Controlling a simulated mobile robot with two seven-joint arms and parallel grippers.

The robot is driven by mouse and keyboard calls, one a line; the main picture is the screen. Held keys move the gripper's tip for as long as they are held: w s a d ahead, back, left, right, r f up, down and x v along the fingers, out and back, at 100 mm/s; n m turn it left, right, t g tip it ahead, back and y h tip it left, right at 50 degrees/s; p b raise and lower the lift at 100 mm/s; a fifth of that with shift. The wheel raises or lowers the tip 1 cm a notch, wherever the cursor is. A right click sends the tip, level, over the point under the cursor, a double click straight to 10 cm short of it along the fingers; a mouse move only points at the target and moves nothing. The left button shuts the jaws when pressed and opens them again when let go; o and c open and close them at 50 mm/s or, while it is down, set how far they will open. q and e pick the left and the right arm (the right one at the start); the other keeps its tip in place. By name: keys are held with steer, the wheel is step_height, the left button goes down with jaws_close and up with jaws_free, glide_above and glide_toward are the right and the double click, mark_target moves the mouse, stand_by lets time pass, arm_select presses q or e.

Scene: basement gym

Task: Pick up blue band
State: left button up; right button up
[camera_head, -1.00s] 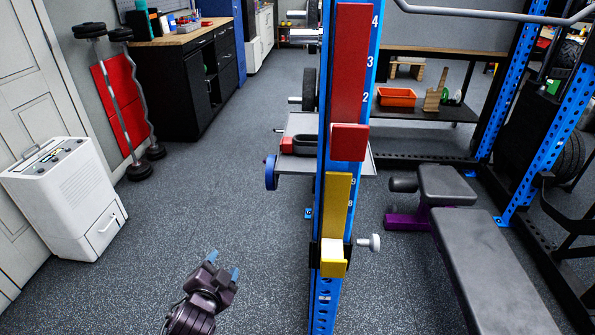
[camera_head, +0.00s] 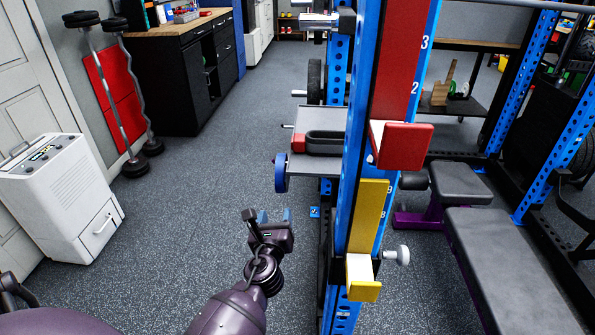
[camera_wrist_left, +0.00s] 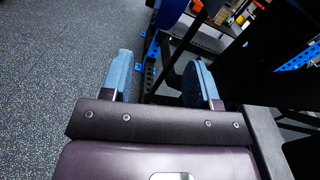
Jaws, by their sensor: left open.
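A round blue thing, which looks like the blue band (camera_head: 281,172), hangs at the left end of a grey shelf (camera_head: 325,170) on the rack. A blue shape at the top of the left wrist view (camera_wrist_left: 172,12) may be the same thing. My left gripper (camera_head: 274,215) is open and empty, below and slightly left of the blue thing and apart from it. Its two blue-padded fingers show spread in the left wrist view (camera_wrist_left: 163,68). My right gripper is not in view.
A blue upright (camera_head: 350,215) with red and yellow hooks stands just right of my left gripper. A black bench (camera_head: 500,260) is farther right. A white dehumidifier (camera_head: 60,195) stands at the left. The floor between is clear.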

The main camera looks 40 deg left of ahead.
mark_target(281, 190)
arm_select(q)
steer(key=shift+w+a+f+m+b, duration=0.1)
steer(key=shift+w+a+m+b, duration=0.25)
steer(key=shift+w+a, duration=0.75)
steer(key=shift+w+a+r+m+b, duration=0.1)
steer(key=shift+w+a+m, duration=0.4)
steer(key=shift+w, duration=1.2)
steer(key=shift+w+a+f+m+b, duration=0.1)
steer(key=shift+w+a+m+b, duration=0.2)
steer(key=shift+w+a, duration=0.85)
steer(key=shift+w+d, duration=0.15)
steer(key=shift+w, duration=0.5)
jaws_close()
